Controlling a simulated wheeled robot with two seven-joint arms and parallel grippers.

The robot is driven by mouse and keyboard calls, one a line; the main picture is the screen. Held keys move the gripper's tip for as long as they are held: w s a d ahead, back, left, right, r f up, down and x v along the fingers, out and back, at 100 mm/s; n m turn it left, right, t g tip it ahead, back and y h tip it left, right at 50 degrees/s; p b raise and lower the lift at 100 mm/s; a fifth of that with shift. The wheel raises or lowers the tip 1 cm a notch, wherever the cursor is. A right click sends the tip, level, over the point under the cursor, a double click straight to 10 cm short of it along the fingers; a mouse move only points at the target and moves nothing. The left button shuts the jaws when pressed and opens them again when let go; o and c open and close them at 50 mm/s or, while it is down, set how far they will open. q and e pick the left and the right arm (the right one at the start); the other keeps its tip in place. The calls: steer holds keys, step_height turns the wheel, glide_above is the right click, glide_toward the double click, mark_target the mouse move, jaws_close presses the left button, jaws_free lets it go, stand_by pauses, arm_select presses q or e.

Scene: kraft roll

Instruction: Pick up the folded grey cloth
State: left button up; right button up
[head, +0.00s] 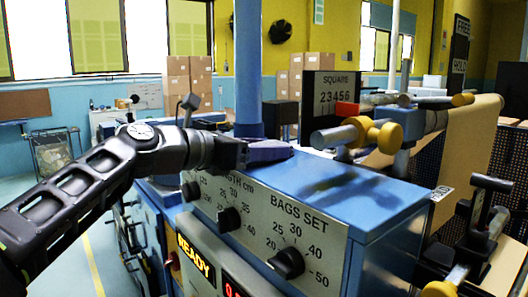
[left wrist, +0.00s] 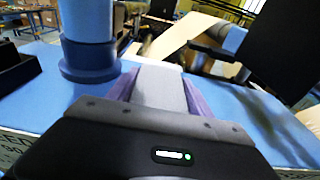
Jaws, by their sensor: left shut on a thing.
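The folded grey cloth (left wrist: 160,88) shows in the left wrist view as a flat grey strip between the two purple fingers of my left gripper (left wrist: 159,78). The fingers press on it from both sides. In the head view my left gripper (head: 268,151) is low over the blue top of the machine, close by the blue post, and is shut on the cloth. There the near finger hides most or all of the cloth. I cannot tell whether the cloth still touches the top. My right gripper is not in view.
The blue machine (head: 385,205) has dials on its sloped front. A blue post (head: 248,70) rises just behind my left gripper. A counter sign (head: 336,97), a rod with yellow collars (head: 375,133) and a kraft paper roll (head: 465,135) stand to the right. The top's right part is clear.

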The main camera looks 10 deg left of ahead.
arm_select(q)
steer(key=c, duration=0.7)
steer(key=shift+o, duration=0.2)
step_height(320, 180, up, 10)
steer(key=p, duration=0.3)
steer(key=shift+p, duration=0.35)
